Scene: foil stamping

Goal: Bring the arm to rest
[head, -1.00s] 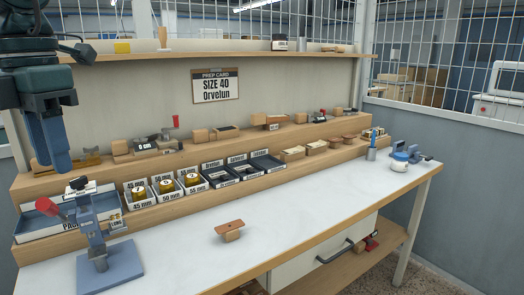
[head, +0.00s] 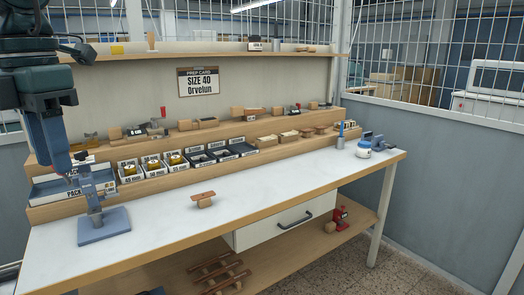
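My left arm comes in at the upper left of the head view. Its gripper (head: 57,160) hangs down with blue fingers in front of the left end of the stepped wooden rack. I cannot tell whether there is a gap between the fingers, and no held thing shows. The blue stamping press (head: 96,208) stands on the white bench top (head: 260,188) just right of and below the fingers. My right gripper is out of view.
A small wooden piece (head: 204,199) lies alone on the bench. Labelled trays (head: 130,172) line the rack's lower step, with tools above. The prep card (head: 198,82) reads SIZE 40 Orvelun. Most of the bench top is clear.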

